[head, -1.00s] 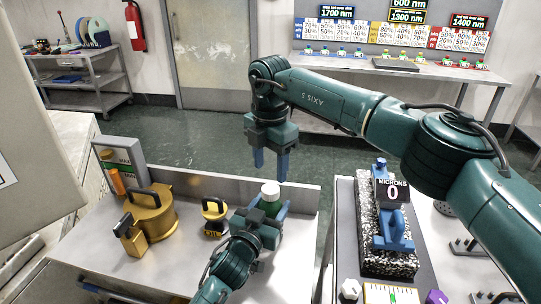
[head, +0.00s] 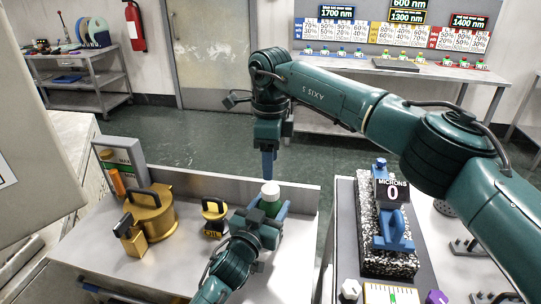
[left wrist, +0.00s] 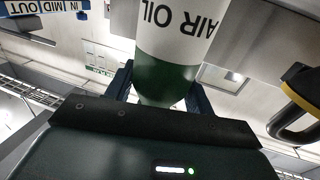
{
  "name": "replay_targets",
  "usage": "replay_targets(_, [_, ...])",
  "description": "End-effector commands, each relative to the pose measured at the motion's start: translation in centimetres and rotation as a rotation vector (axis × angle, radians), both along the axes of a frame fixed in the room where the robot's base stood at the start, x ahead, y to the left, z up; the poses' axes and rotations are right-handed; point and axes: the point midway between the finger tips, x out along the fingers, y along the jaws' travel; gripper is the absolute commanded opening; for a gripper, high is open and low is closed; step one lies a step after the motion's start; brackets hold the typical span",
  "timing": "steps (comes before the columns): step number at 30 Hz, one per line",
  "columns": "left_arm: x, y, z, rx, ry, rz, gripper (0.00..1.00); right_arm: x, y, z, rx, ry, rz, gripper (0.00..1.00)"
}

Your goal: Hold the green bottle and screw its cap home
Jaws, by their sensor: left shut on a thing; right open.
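The green bottle (head: 271,207) stands upright at the right part of the near bench, with its white cap (head: 270,188) on top. I cannot tell how tightly the cap sits. My left gripper (head: 266,217) is shut around the bottle. In the left wrist view the bottle (left wrist: 170,70) shows a white band lettered "AIR OIL" above green, between the fingers. My right gripper (head: 268,164) points straight down just above the cap, apart from it, open and empty. Its blue fingers line up one behind the other in the head view, hiding the gap.
A low back wall (head: 225,184) runs behind the bottle. A gauge stand reading 0 (head: 390,215) stands on the bench to the right.

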Motion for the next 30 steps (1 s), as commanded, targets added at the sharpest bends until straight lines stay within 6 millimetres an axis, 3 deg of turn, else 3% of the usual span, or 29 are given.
replay_targets(6, [-0.01,0.01,-0.05,0.000,0.001,0.000,0.00,-0.01,-0.03,0.28,-0.001,0.000,0.430,0.55])
replay_targets(12, [-0.01,0.01,-0.05,0.000,0.001,0.000,0.00,-0.02,-0.05,0.42,-0.001,0.000,0.662,0.55])
replay_targets(26, [-0.01,0.01,-0.05,0.000,0.001,0.000,0.00,-0.03,-0.05,0.40,-0.001,0.000,0.725,0.55])
replay_targets(30, [-0.01,0.01,-0.06,0.000,0.001,0.000,0.00,-0.04,-0.05,-0.53,0.000,0.002,0.724,0.55])
